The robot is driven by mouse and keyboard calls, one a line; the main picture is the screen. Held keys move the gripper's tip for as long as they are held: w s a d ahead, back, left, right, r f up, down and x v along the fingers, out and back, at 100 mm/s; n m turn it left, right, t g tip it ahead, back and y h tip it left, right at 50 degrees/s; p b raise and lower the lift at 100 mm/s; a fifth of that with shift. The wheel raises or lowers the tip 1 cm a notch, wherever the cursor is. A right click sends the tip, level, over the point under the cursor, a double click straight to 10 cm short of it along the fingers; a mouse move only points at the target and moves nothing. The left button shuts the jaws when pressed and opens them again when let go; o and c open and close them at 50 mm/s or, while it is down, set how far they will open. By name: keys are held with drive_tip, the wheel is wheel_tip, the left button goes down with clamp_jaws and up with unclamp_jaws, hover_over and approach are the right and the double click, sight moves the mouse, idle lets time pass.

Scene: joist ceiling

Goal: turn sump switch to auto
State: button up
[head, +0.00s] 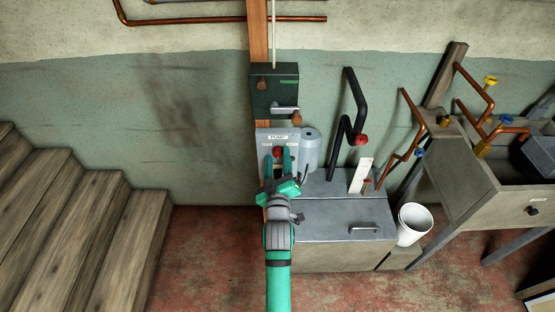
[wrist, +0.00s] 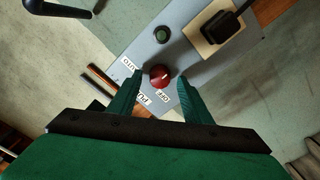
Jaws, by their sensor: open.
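The sump switch is a round red knob (head: 278,152) on a light grey panel (head: 264,137) on the wall, under a label that reads PUMP. In the wrist view the red knob (wrist: 159,76) sits between small white labels, one reading AUTO (wrist: 128,64) and one that seems to read OFF (wrist: 162,97). My gripper (head: 279,156) is open in front of the panel. In the wrist view its green fingers (wrist: 160,78) stand on either side of the knob, with a gap showing on each side. I cannot tell which way the knob points.
A dark green box (head: 274,85) with a lever hangs above the panel. A grey lidded sump box (head: 335,225), a black pipe (head: 350,85) and a white bucket (head: 413,224) stand to the right. Wooden stairs (head: 90,220) are at left, with bare floor between.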

drive_tip(key=c, duration=1.1)
drive_tip(key=shift+o, duration=0.2)
drive_tip(key=shift+m, duration=0.3)
drive_tip(key=m, duration=0.5)
drive_tip(key=shift+d, duration=0.1)
drive_tip(key=m, duration=0.6)
drive_tip(key=shift+m, duration=0.3)
drive_tip(key=o, duration=1.1)
drive_tip(key=shift+c, duration=0.2)
